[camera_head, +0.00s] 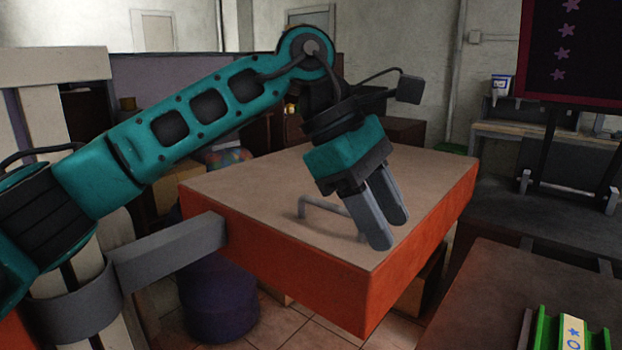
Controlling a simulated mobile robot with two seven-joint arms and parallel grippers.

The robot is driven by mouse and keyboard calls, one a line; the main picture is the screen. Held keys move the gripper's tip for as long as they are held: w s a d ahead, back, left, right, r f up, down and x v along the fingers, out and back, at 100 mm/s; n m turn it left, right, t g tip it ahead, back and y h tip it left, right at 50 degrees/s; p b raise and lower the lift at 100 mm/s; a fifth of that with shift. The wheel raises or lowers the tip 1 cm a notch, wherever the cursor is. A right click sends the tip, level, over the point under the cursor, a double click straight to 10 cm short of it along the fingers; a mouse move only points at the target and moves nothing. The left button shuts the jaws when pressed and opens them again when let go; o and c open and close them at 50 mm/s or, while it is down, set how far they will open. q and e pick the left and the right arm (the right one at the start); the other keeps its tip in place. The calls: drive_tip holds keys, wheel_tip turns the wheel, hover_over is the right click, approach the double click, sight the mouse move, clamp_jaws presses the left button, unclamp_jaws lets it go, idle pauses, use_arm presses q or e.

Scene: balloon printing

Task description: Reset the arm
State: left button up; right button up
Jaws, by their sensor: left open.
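My left arm comes in from the left, teal with dark joints, and bends down at its elbow. My left gripper (390,230) is open, its two grey fingers apart and pointing down over the flat beige top of an orange-sided table (250,185). Nothing shows between the fingers. I cannot tell whether the fingertips touch the top. My right arm and gripper are not in view.
A thin grey bar (318,204) stands on the orange-sided top behind the fingers. A green rack with a star strip (571,332) lies on a dark table at the lower right. A purple stool (220,305) stands below. A dark star-patterned board (575,55) stands at the back right.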

use_arm(q)
drive_tip(key=s+d+f+n+g+h, duration=0.2)
drive_tip(key=s+d+n+g+h, duration=0.35)
drive_tip(key=h, duration=0.55)
drive_tip(key=w+a+f+m+t+y, duration=0.1)
drive_tip(key=w+a+f+m+t, duration=0.2)
drive_tip(key=a+f+m+t, duration=0.5)
drive_tip(key=w+a+f+m+t+y, duration=0.2)
drive_tip(key=w+a+f+m+t, duration=0.15)
drive_tip(key=m+t, duration=0.8)
drive_tip(key=w+a+f+m+t+y, duration=0.1)
drive_tip(key=w+a+f+m+t, duration=0.35)
drive_tip(key=m, duration=0.85)
drive_tip(key=s+a+f+n+g+y, duration=0.2)
drive_tip(key=s+a+f+n+y, duration=0.3)
drive_tip(key=s+f, duration=0.4)
drive_tip(key=s+a+f+n+g+y, duration=0.3)
drive_tip(key=s+a+f+n+y, duration=0.2)
drive_tip(key=f, duration=1.2)
drive_tip(key=s+a+n, duration=0.3)
drive_tip(key=s+a, duration=0.2)
drive_tip(key=shift+a+f+n+g+y, duration=0.25)
drive_tip(key=shift+n+g+y, duration=0.05)
drive_tip(key=shift+g+y, duration=0.1)
